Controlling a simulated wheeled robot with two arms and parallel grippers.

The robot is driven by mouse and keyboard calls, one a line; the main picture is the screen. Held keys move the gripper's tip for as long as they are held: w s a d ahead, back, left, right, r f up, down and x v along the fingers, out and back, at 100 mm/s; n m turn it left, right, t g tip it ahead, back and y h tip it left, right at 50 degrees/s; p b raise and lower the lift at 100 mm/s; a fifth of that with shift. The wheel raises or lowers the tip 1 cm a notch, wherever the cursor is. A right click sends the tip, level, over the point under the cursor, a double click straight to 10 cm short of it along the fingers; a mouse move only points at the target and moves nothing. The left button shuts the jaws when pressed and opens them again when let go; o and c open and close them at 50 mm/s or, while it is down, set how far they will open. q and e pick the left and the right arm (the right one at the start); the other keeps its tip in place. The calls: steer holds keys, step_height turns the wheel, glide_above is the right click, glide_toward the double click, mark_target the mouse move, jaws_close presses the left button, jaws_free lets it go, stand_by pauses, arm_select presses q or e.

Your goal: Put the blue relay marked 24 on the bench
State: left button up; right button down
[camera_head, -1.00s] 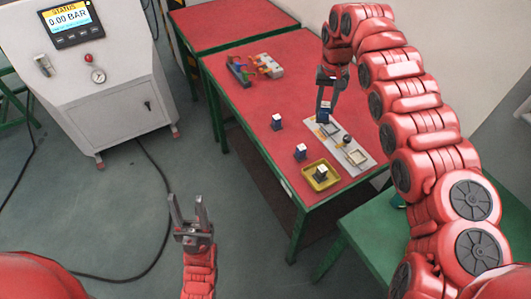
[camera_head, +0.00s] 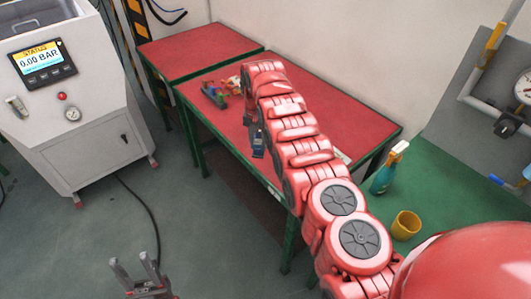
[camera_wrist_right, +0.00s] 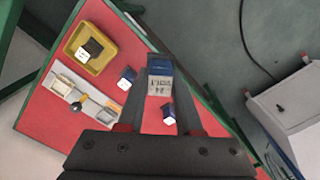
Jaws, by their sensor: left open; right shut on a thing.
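My right gripper (camera_head: 257,140) is shut on a blue relay (camera_wrist_right: 160,82) with a pale label side, held between its fingers; the mark on it is too small to read. In the head view the held relay (camera_head: 258,152) hangs near the front edge of the red-topped bench (camera_head: 210,72). In the right wrist view two more blue-and-white relays (camera_wrist_right: 127,77) (camera_wrist_right: 169,112) stand on the red top. My left gripper (camera_head: 140,275) is open and empty, low over the floor. My right arm hides much of the bench in the head view.
In the right wrist view a yellow tray (camera_wrist_right: 106,61) holds a dark-and-white block, beside a pale fixture (camera_wrist_right: 74,85) with a black knob. A spray bottle (camera_head: 386,172) and yellow cup (camera_head: 405,225) stand on a green table (camera_head: 455,190).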

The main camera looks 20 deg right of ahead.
steer(key=shift+w+d+f, duration=0.1)
steer(key=shift+w+f, duration=0.05)
steer(key=shift+f, duration=0.15)
steer(key=shift+f, duration=0.2)
steer(key=shift+f, duration=0.15)
steer(key=shift+f+m, duration=0.15)
steer(key=shift+m, duration=0.15)
steer(key=shift+s+f, duration=0.15)
steer(key=shift+s, duration=0.05)
